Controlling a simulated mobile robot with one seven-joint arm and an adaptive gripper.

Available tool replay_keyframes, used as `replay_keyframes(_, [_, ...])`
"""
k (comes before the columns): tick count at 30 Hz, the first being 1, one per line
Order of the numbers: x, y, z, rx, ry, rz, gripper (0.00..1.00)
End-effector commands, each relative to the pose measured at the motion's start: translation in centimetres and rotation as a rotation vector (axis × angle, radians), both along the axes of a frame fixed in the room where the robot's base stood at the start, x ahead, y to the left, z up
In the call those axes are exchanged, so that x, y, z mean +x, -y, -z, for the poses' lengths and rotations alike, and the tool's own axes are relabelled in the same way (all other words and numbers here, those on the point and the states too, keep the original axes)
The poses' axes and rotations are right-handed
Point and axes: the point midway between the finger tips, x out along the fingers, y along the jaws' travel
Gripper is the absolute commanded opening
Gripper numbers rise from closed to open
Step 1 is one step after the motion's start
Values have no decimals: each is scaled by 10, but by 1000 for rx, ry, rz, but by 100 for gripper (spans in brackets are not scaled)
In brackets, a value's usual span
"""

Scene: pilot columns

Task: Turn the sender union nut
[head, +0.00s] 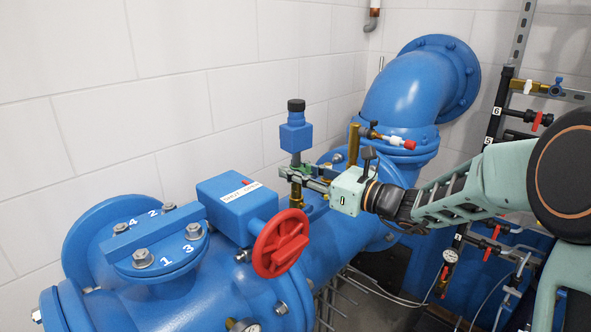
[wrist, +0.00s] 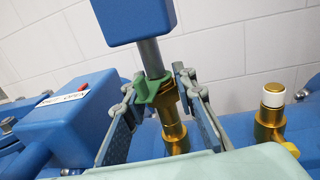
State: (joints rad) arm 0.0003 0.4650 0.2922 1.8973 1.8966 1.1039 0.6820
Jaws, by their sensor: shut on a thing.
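The sender is a blue box (head: 296,136) with a black cap on a grey stem, standing upright on a brass fitting on the blue pipework. The blue box also shows at the top of the wrist view (wrist: 133,18). At the stem's foot in the wrist view are a green lugged piece (wrist: 152,90) and the brass union nut (wrist: 169,97), partly hidden by it. My gripper (head: 300,176) reaches in from the right, its fingers on both sides of the stem's foot. It is shut on the union nut; the exact contact is partly hidden.
A blue actuator box (head: 241,205) with a red handwheel (head: 281,243) stands left of my gripper. A brass valve with a red-tipped part (head: 401,142) is behind it. The wrist view shows a white-capped brass fitting (wrist: 270,115) at right. A white wall is behind.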

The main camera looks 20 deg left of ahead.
Motion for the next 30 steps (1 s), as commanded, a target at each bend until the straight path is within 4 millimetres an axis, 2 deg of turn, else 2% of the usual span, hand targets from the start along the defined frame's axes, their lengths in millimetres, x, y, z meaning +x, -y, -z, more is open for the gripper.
replay_keyframes(8, [1,0,-1,1,0,-12,0])
replay_keyframes(24, [1,1,-3,2,0,-221,0])
replay_keyframes(30, [1,2,0,0,0,-242,0])
